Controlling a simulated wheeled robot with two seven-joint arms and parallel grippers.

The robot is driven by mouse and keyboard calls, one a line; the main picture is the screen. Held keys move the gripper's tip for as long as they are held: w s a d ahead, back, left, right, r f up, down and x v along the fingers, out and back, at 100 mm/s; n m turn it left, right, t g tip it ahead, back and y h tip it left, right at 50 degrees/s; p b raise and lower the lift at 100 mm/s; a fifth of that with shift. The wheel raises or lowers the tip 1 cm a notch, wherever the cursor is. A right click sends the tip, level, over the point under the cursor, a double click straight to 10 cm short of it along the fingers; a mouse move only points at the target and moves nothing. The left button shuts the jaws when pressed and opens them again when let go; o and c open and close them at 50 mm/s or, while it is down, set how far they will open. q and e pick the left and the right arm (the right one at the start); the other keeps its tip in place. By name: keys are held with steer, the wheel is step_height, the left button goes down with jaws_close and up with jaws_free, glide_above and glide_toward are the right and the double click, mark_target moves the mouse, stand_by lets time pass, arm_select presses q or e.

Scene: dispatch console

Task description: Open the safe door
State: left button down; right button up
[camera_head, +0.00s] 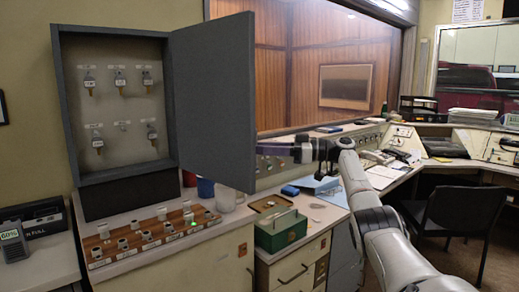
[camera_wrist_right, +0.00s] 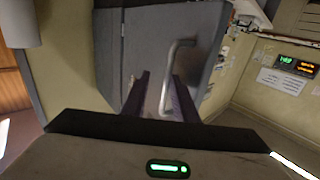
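The safe (camera_head: 65,110) is a grey key cabinet at the left in the head view, with several tagged keys hanging inside. Its door (camera_head: 213,100) stands wide open, swung out to the right. My right gripper (camera_head: 268,149) is just right of the door's free edge, its fingertips partly hidden by the door. In the right wrist view the grey door panel (camera_wrist_right: 140,45) shows a metal handle (camera_wrist_right: 166,75). The open fingers of my right gripper (camera_wrist_right: 160,90) are on either side of the handle's lower part, with gaps showing. My left gripper is out of view.
A panel of switches (camera_head: 150,235) lies below the safe. A green cash box (camera_head: 281,230) and a white mug (camera_head: 225,198) stand near the door. A chair (camera_head: 460,212) is at the right. A lit display (camera_wrist_right: 297,65) is on the wall.

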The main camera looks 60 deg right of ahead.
arm_select(q)
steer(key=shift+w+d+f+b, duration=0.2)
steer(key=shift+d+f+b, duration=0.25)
steer(key=shift+b, duration=0.5)
arm_select(e)
steer(key=v, duration=1)
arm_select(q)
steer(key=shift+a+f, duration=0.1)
arm_select(e)
steer(key=shift+c, duration=0.4)
